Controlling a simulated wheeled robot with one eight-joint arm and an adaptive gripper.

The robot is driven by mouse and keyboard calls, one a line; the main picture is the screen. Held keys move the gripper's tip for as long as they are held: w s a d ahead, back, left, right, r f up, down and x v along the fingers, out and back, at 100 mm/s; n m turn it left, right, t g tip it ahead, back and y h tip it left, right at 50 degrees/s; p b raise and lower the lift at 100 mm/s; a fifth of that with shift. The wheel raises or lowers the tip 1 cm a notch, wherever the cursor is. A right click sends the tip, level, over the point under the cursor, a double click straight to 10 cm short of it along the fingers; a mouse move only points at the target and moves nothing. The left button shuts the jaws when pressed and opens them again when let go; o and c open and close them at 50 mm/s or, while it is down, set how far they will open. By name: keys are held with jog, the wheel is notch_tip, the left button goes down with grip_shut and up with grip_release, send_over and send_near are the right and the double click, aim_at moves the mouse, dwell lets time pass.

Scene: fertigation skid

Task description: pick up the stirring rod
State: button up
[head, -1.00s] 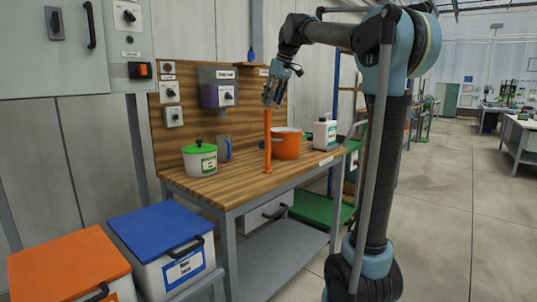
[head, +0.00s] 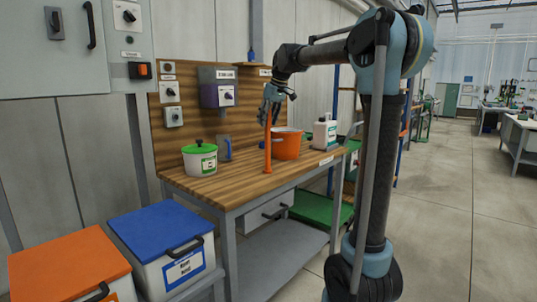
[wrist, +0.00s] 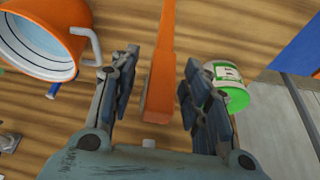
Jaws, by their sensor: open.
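The stirring rod (head: 267,152) is a long orange bar standing upright on the wooden workbench (head: 205,186), just left of the orange pot. My gripper (head: 269,117) points down at the rod's top in the head view. In the wrist view, the rod (wrist: 160,82) runs between the two spread fingers of my open gripper (wrist: 162,70). Gaps show on both sides of it, so the fingers look apart from it. The rod's top end faces the wrist camera.
The orange pot (head: 287,145) with its handle stands close to the rod. A white pot with a green lid (head: 200,158) stands left, a white jug (head: 324,133) right. A blue-lidded box (head: 160,230) and an orange-lidded box (head: 62,265) stand in front.

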grip_shut()
